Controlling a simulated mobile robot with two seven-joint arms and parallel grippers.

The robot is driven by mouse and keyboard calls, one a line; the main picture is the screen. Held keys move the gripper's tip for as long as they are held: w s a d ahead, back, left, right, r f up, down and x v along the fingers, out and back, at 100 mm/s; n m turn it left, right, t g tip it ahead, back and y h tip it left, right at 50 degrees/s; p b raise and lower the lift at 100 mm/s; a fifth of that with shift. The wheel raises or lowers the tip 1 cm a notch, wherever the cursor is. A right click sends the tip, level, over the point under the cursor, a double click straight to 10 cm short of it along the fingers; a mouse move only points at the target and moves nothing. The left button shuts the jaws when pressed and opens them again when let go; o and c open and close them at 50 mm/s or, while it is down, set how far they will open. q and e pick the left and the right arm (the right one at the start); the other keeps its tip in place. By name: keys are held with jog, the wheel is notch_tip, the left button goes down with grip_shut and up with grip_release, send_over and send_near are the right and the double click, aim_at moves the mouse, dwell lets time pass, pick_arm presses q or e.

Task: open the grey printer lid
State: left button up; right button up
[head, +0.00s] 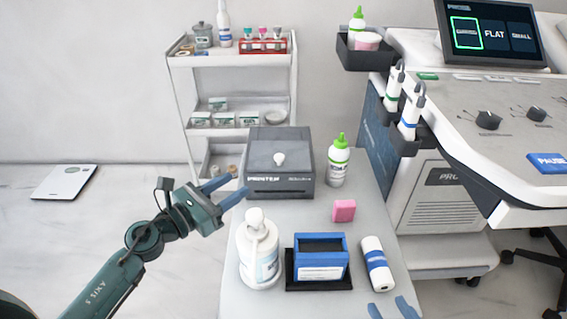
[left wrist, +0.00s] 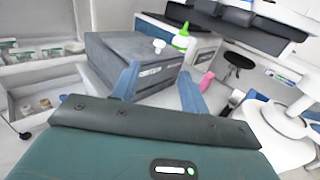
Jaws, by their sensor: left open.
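The grey printer (head: 281,178) stands at the far end of the light table. Its dark grey lid (head: 280,141) lies flat and shut, with a white knob (head: 279,159) on top. My left gripper (head: 238,184) is open and empty at the printer's front left, short of the knob. In the left wrist view the printer (left wrist: 140,75) and knob (left wrist: 159,45) show beyond the two blue fingers (left wrist: 158,90). My right gripper (head: 391,307) shows only as two spread, empty fingertips at the bottom edge.
A shelf cart (head: 185,105) stands behind.

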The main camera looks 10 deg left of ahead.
aim_at(276, 158)
pick_arm(q)
jog(key=x, duration=1.2)
jog(key=shift+w+d+r, duration=0.1)
jog(key=shift+w+d, duration=0.1)
jog(key=shift+w, duration=0.1)
jog(key=shift+c, duration=0.2)
grip_shut()
